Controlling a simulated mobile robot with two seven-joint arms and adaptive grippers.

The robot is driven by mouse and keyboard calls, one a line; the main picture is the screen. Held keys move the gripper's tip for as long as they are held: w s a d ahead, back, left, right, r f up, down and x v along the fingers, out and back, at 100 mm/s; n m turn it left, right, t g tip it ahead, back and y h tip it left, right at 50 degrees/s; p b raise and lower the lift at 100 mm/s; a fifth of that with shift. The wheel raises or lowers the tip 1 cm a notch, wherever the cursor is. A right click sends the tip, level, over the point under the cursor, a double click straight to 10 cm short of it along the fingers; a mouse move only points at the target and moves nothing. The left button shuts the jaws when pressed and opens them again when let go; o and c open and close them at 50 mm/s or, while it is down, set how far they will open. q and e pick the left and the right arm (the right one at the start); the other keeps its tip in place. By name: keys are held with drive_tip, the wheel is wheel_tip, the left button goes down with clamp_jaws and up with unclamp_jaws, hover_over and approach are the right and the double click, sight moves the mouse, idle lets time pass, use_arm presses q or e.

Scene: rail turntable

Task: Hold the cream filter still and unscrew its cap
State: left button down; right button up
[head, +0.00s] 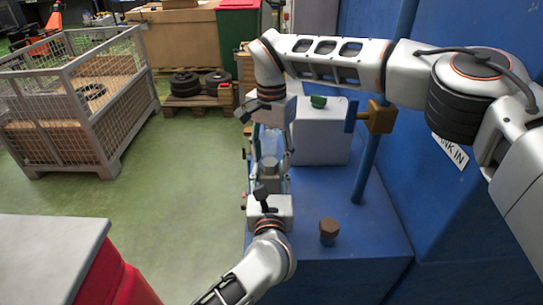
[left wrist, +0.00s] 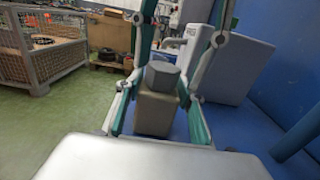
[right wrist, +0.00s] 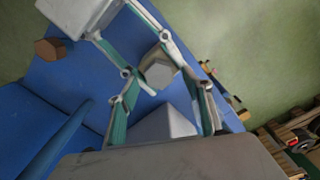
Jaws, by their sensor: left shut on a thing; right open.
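The cream filter (left wrist: 156,115) is a tan block standing upright, with a grey faceted cap (left wrist: 162,76) on top. The cap also shows in the head view (head: 269,164) and in the right wrist view (right wrist: 158,73). My left gripper (left wrist: 158,118) is shut on the filter body, one finger on each side. My right gripper (right wrist: 163,98) is open and reaches in from the opposite side, its fingers spread to either side of the cap with visible gaps. Most of the filter body is hidden in the right wrist view.
A brown hexagonal piece (head: 329,229) stands on the blue bench (head: 362,215). A blue post (head: 368,160) with a brown block (head: 379,117) rises at right. Green floor lies left.

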drive_tip(key=shift+r, duration=2.05)
drive_tip(key=m, duration=0.6)
drive_tip(key=shift+s+d, duration=0.15)
drive_tip(key=m, duration=0.6)
drive_tip(key=shift+s, duration=0.2)
drive_tip(key=m, duration=0.6)
drive_tip(key=shift+s, duration=0.25)
drive_tip(key=m, duration=0.6)
drive_tip(key=shift+s, duration=0.15)
drive_tip(key=shift+f, duration=0.15)
